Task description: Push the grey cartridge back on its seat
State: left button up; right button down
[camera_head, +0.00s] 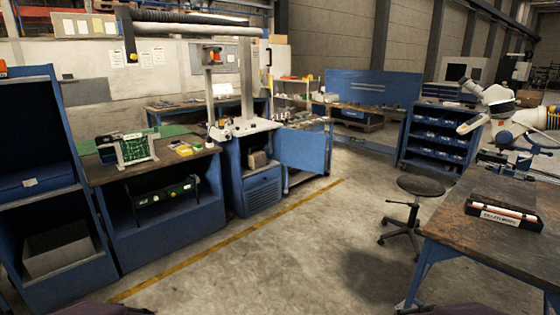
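A small greyish block (257,160) sits inside the open blue cabinet (263,193) near the middle of the view. It may be the grey cartridge, but it is too small to be sure. Its seat cannot be made out. The cabinet's blue door (303,150) stands open to the right. Neither of my grippers is in view.
A blue-framed bench (115,172) with a green circuit board (136,149) stands left of the cabinet. A stool (421,187) and a brown-topped table (480,232) with a black tray (504,213) are at the right. The middle floor is clear.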

aim_at(254, 159)
jog(key=i, duration=6.6)
jog(key=i+u, duration=0.3)
jog(key=k, duration=0.05)
